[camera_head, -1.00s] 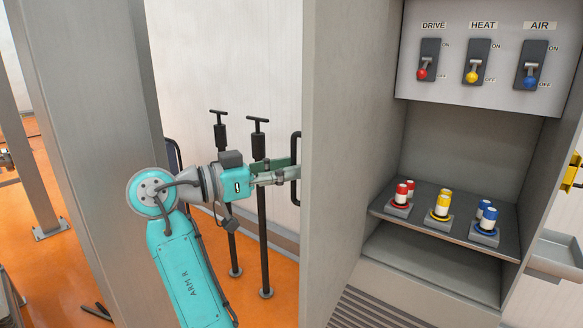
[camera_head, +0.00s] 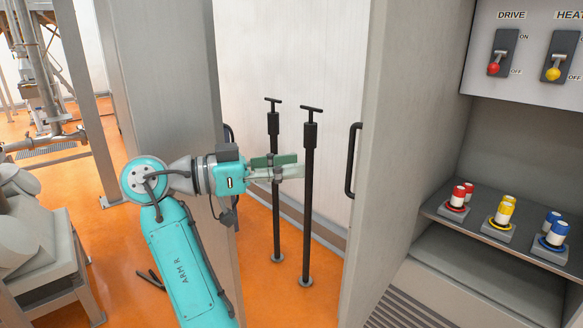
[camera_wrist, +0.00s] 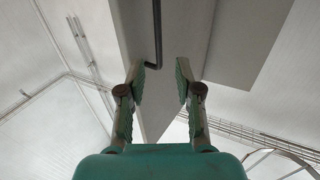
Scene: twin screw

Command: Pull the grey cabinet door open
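The grey door panel (camera_head: 400,110) stands at the left side of the cabinet with the switches, its plain face towards the body camera. Its black bar handle (camera_head: 353,160) sticks out at the panel's left edge. My gripper (camera_head: 290,165) is to the left of this handle, pointing towards it, with a clear gap between. In the wrist view my gripper (camera_wrist: 161,76) has its two green fingers apart and nothing between the tips. A dark bar handle (camera_wrist: 157,35) on a grey panel shows beyond them.
A second grey panel (camera_head: 165,130) with a dark handle (camera_head: 230,140) stands left, behind my arm. Two black T-topped posts (camera_head: 308,200) rise near my gripper. The cabinet holds switches (camera_head: 502,52) and a shelf (camera_head: 435,212) of coloured buttons. Orange floor shows between the panels.

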